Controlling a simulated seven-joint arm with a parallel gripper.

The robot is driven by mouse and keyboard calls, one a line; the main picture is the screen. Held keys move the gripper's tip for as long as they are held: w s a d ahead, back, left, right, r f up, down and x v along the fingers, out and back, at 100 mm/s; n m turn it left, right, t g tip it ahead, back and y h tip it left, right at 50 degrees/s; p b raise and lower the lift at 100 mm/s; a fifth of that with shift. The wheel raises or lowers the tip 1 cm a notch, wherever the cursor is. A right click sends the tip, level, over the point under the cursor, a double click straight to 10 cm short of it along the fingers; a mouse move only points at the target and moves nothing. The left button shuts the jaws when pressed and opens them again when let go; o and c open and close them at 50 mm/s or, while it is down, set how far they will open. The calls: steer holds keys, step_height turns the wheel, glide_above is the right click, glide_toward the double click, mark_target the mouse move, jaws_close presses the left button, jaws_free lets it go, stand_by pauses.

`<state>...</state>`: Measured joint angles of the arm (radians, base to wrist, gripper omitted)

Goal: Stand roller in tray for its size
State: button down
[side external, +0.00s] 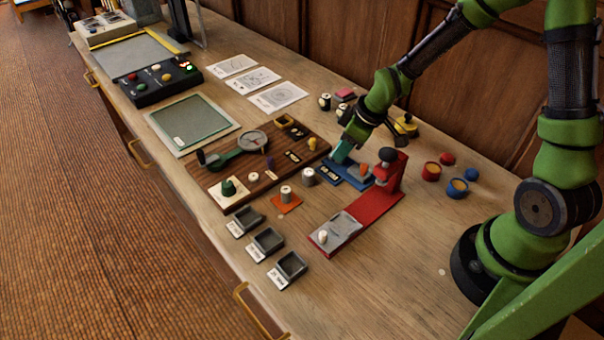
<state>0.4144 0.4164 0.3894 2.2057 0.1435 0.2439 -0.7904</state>
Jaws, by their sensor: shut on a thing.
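Three small grey trays stand in a slanting row near the table's front edge: the back tray (249,216), the middle tray (268,240) and the front tray (291,264). Each has a white label, too small to read. One grey roller-like cylinder (286,193) stands upright on an orange square (284,206). Another grey cylinder (308,177) stands to its right by the brown board. My gripper (343,153) is low over the blue plate (345,175), behind and right of the trays. It is shut on a teal piece, partly hidden; I cannot tell whether this is a roller.
A red stand (378,200) with a grey plate lies right of the trays. A brown board (228,185) with tools is left of my gripper. Red and blue pots (457,188) stand at right. The table's front right is mostly clear.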

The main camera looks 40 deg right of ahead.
step_height(320, 180, up, 8)
steer(key=shift+r, duration=0.2)
steer(key=shift+s+a+f+n+g+y, duration=0.8)
steer(key=shift+s+a+n, duration=1.3)
steer(key=shift+a, duration=2.25)
steer(key=shift+s+a+f+n+g+y, duration=0.1)
steer(key=shift+s+a+f+n+g, duration=0.35)
steer(key=shift+s+a+f+n, duration=2.6)
steer(key=shift+s+a+r+n+g+y, duration=0.4)
steer(key=shift+s+a+r+n+g, duration=0.7)
steer(key=shift+a, duration=4.5)
steer(key=shift+s+f+m+t, duration=0.25)
steer(key=shift+s+f+t, duration=0.15)
steer(key=shift+f, duration=0.25)
steer(key=shift+f, duration=0.4)
steer(key=shift+w+f, duration=0.1)
steer(key=shift+f, duration=0.35)
